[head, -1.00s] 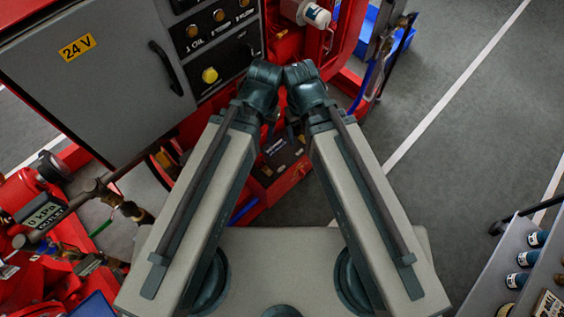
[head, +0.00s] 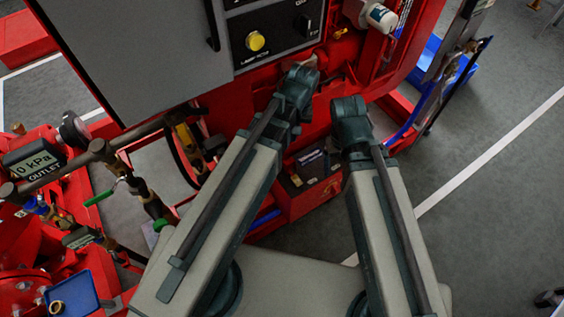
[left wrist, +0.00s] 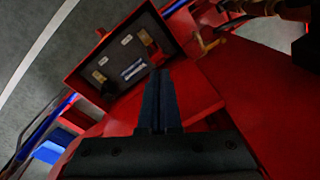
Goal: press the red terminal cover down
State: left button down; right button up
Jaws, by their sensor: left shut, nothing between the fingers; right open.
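The dark battery (left wrist: 122,65) sits in a red open-topped box (left wrist: 78,78) in the left wrist view. A small red piece, seemingly the terminal cover (left wrist: 147,38), is at the battery's upper right; it looks raised, but I cannot tell its exact tilt. My left gripper (left wrist: 162,72) is shut and empty, its tips over the near edge of the box, below the red piece in the picture. In the head view the battery (head: 309,160) shows between my two arms, and the cover cannot be made out there. Both grippers are hidden behind my arms in that view.
A grey control cabinet (head: 140,50) with a yellow button (head: 255,41) stands above the box. Pipes and an outlet gauge (head: 35,162) are at the left. Red frame bars surround the box. Open grey floor (head: 490,200) lies to the right.

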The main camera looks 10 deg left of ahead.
aim_at(288, 163)
pick_arm(q)
jog(key=w+a+f+n+b, duration=0.2)
jog(key=w+f+n+b, duration=0.1)
jog(key=f+b, duration=0.3)
jog(key=w+a+f+n+b, duration=0.2)
jog(key=w+f+n+b, duration=0.1)
jog(key=f+b, duration=0.3)
jog(key=shift+w+a+f, duration=0.35)
jog(key=shift+w+f, duration=0.4)
jog(key=shift+f, duration=0.2)
jog(key=shift+f, duration=0.1)
jog(key=f+b, duration=1)
jog(key=shift+w+a, duration=0.25)
jog(key=shift+r, duration=0.1)
